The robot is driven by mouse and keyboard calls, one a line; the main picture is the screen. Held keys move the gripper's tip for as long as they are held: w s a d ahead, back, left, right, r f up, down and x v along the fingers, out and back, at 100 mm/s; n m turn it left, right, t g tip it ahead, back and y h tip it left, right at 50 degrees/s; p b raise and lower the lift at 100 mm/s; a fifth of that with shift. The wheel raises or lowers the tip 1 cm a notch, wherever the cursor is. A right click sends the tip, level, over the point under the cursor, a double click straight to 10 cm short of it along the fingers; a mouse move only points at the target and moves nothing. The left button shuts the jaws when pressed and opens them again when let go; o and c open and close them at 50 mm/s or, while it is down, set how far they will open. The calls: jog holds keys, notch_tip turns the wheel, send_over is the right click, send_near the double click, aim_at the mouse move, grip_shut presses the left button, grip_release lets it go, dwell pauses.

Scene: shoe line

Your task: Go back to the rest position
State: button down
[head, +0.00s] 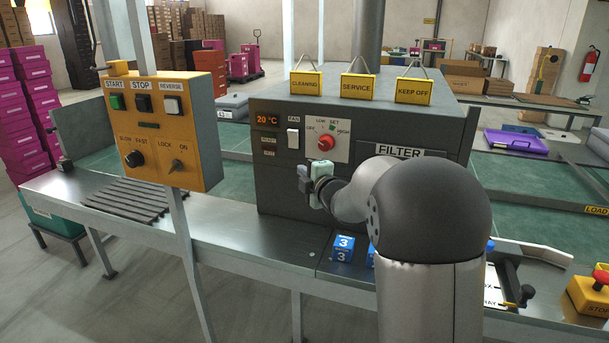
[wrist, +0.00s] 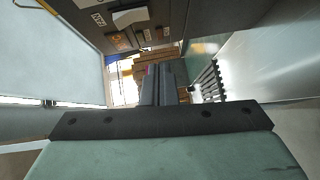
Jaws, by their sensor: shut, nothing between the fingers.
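My gripper (head: 303,178) is in front of the dark grey machine (head: 235,160), a little below its dial panel with the red knob (head: 326,142). It points to the left in the head view, above the steel ledge (head: 232,226). In the wrist view the two dark fingers (wrist: 164,82) lie side by side, shut and empty. My forearm hides part of the machine's front right side. I cannot tell how far the fingertips are from the machine's face.
A yellow control box (head: 160,130) on a post stands to the left. A black slatted rack (head: 140,202) lies on the ledge. Blue number blocks (head: 342,248) sit below my gripper. A yellow stop box (head: 590,292) is at the far right.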

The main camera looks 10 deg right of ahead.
jog(key=s+a+f+m+g+h+p, duration=0.1)
jog(key=s+m+g, duration=0.4)
jog(key=s, duration=0.9)
jog(key=s+a+f+m+g+h+p, duration=0.1)
jog(key=s+f+m+g+p, duration=0.2)
jog(key=s, duration=1.2)
jog(key=s+a+f+m+g+h+p, duration=0.1)
jog(key=s+f+m+g+h+p, duration=0.1)
jog(key=s+m+g+p, duration=0.3)
jog(key=s+m+g, duration=0.3)
jog(key=s+m, duration=0.3)
jog(key=s, duration=0.4)
jog(key=shift+a, duration=0.15)
